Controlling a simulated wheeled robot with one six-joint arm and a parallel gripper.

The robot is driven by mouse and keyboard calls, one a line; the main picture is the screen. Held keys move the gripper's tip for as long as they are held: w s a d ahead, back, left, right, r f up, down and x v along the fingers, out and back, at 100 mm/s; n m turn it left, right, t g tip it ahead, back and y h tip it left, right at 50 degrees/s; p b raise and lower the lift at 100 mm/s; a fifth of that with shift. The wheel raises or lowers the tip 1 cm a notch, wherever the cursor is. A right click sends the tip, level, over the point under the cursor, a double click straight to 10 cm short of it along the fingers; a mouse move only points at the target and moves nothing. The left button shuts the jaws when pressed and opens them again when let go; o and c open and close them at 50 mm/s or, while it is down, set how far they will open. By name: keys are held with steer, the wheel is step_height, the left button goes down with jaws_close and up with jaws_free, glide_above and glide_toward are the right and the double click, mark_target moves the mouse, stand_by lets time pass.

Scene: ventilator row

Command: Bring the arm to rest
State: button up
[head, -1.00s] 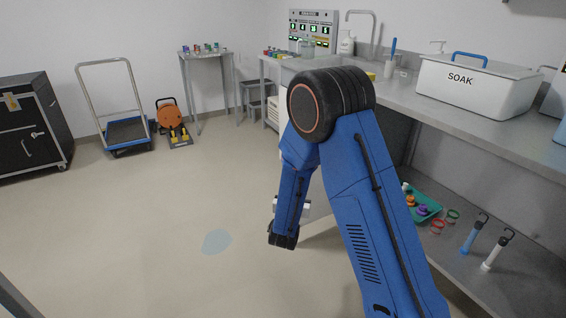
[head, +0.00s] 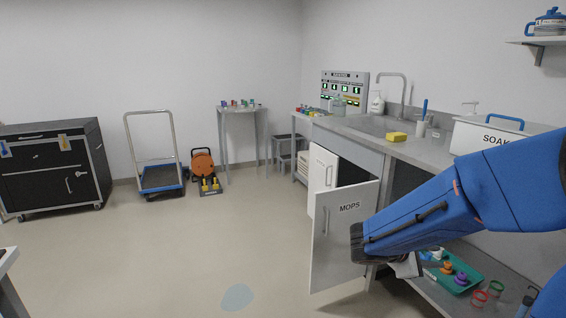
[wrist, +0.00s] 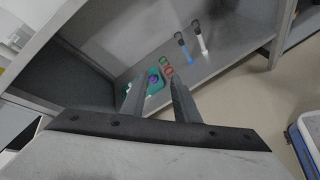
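My blue arm reaches in from the right edge of the head view, bent in front of the bench. My gripper (wrist: 157,88) shows in the wrist view with its two fingers apart and nothing between them. In the head view the gripper (head: 408,266) is mostly hidden by the arm, close to the lower shelf. Beyond the fingers in the wrist view lies a teal tray (wrist: 156,101) with a purple piece on it, on the lower shelf. The tray also shows in the head view (head: 478,262).
A cabinet door marked MOPS (head: 338,250) stands open beside my arm. The SOAK bin (head: 470,138) and a yellow sponge (head: 397,137) are on the bench. A trolley (head: 160,180) and black cabinet (head: 50,165) stand at the back left. The left floor is mostly clear.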

steer(key=s+a+m+g+y, duration=0.1)
steer(key=s+m+g+y, duration=0.35)
steer(key=s, duration=0.95)
steer(key=s+a+r+m+t+y, duration=0.2)
steer(key=s+a+m+t+y, duration=0.3)
steer(key=s+a+m+y, duration=0.3)
steer(key=s+a, duration=0.1)
steer(key=a, duration=0.2)
steer(key=shift+a+r+m, duration=0.2)
steer(key=shift+r+m, duration=0.05)
steer(key=shift+m, duration=0.1)
steer(key=shift+d, duration=0.1)
